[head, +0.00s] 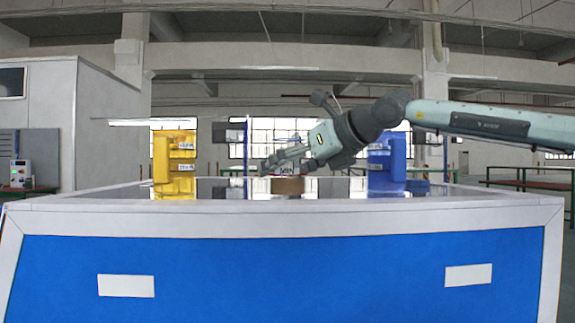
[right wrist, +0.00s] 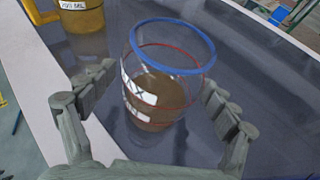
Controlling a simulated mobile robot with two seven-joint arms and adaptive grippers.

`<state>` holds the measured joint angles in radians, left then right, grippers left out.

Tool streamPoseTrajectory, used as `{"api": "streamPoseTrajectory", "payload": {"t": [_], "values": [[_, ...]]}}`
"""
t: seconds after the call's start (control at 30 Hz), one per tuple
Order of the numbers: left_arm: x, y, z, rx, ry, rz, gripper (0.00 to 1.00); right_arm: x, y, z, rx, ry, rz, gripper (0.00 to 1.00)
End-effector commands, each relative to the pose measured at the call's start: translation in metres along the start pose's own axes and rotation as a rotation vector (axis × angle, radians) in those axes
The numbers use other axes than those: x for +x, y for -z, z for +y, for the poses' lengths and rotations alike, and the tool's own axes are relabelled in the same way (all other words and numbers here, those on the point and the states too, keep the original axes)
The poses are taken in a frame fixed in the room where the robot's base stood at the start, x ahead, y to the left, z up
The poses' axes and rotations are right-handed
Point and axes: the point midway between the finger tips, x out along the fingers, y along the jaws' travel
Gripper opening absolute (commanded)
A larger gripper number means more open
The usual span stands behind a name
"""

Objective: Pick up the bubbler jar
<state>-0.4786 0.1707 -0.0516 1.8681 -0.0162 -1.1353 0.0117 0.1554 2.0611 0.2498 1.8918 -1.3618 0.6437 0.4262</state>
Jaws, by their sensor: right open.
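The bubbler jar (right wrist: 165,85) is a clear vessel with a blue rim, a red line around it, white labels and brown contents low down. It stands on the dark shiny table top. In the head view its brown lower part (head: 288,187) shows beneath my right gripper (head: 285,160). In the right wrist view my right gripper (right wrist: 160,88) is open, with one finger on each side of the jar. Whether the fingers touch the glass cannot be told. My left gripper is not in view.
A yellow labelled unit (head: 174,163) stands left of the jar and a blue one (head: 386,162) stands right. A yellow container (right wrist: 80,14) shows at the wrist view's top left. The table's pale front edge (head: 290,204) runs along the near side.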

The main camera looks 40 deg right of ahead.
Motion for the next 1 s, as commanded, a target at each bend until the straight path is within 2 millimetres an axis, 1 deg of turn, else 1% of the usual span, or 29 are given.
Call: {"api": "streamPoseTrajectory", "payload": {"t": [0.17,0.7,1.0], "values": [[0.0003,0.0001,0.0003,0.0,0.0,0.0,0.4,0.0,0.0001,0.0,0.0,0.0,-0.001,0.87],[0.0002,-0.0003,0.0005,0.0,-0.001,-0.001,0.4,-0.0002,0.0003,0.0001,0.0,0.0,0.0,0.2],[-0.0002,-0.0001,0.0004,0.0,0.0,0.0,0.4,-0.0016,-0.0032,-0.0001,0.0,0.001,-0.004,0.19]]}}
